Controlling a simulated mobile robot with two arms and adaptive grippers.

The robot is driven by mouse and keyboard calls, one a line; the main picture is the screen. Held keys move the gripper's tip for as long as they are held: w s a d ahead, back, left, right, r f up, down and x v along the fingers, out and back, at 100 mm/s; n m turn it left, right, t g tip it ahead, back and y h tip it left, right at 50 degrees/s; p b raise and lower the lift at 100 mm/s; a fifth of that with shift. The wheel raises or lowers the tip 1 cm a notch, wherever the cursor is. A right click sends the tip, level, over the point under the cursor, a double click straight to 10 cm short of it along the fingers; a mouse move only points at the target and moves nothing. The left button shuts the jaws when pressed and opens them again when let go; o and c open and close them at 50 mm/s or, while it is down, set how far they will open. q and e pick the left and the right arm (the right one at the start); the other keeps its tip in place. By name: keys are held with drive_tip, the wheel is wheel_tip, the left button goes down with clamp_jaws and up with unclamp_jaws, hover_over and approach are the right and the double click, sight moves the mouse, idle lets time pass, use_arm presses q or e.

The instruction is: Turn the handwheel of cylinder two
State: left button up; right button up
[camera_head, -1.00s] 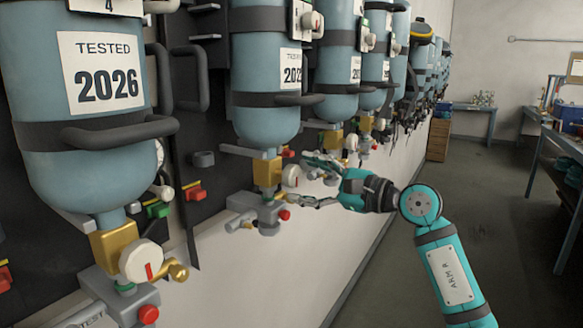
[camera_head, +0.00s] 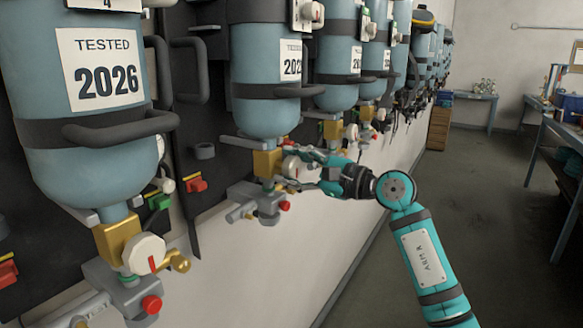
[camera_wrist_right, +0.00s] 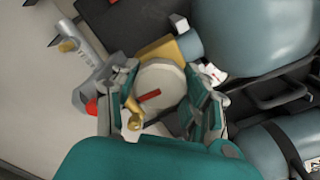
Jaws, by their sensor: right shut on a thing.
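In the head view a row of blue cylinders hangs on the wall. My right gripper (camera_head: 288,168) is at the valve under the second cylinder (camera_head: 265,70) from the left. Its white handwheel (camera_head: 291,165) is partly hidden by the fingers. In the right wrist view the round white handwheel (camera_wrist_right: 160,86) with a red mark lies between the two fingers of my right gripper (camera_wrist_right: 168,95), which is shut on it. The brass valve body (camera_head: 267,164) is just left of it. My left gripper is not in view.
The nearest cylinder (camera_head: 75,80) at the left has its own white handwheel (camera_head: 143,253). More cylinders recede to the right along the wall. A table (camera_head: 565,150) stands at the right, with open floor (camera_head: 460,220) between.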

drive_tip(key=shift+c, duration=0.5)
drive_tip(key=shift+m, duration=0.3)
